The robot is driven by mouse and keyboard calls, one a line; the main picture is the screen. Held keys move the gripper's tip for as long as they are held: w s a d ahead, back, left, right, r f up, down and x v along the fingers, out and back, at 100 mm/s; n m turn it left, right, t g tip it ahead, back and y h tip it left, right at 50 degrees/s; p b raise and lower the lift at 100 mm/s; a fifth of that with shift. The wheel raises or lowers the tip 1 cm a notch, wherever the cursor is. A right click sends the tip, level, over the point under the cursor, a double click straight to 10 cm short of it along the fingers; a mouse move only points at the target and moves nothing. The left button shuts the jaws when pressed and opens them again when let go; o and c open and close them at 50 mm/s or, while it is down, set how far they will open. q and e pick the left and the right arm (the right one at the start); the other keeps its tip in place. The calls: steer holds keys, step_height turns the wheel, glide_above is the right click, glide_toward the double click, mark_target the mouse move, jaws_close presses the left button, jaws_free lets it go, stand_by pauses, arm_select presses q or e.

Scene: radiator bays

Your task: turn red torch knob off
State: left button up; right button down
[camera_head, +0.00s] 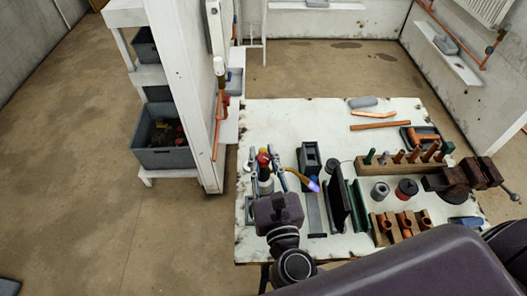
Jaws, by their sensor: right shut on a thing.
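A torch with a red knob (264,159) stands at the left part of the white worktable (345,120). Its yellow nozzle tube (297,175) reaches to the right, and a small blue-violet flame (314,186) shows at its tip. My right gripper (266,174) comes up from the bottom of the view, its fingers on either side of the red knob and shut on it. The gripper's dark wrist hides most of the torch's body. My left gripper is out of view.
Right of the torch stand a grey block (310,160), dark upright plates (340,200), a wooden rack of tools (400,166), cans (380,190) and a vise (470,180). A white shelf with grey bins (165,150) stands left of the table.

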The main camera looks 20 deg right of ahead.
mark_target(262, 164)
steer(key=shift+m+g+h, duration=0.55)
steer(key=shift+m+h, duration=0.6)
steer(key=shift+h, duration=0.55)
steer(key=shift+m+g+h, duration=0.55)
steer(key=shift+m+h, duration=0.6)
steer(key=shift+h, duration=0.55)
steer(key=c, duration=1.6)
jaws_free()
steer(key=v, duration=0.7)
steer(key=shift+s+a, duration=0.15)
steer(key=shift+a, duration=0.05)
steer(key=shift+f, duration=0.1)
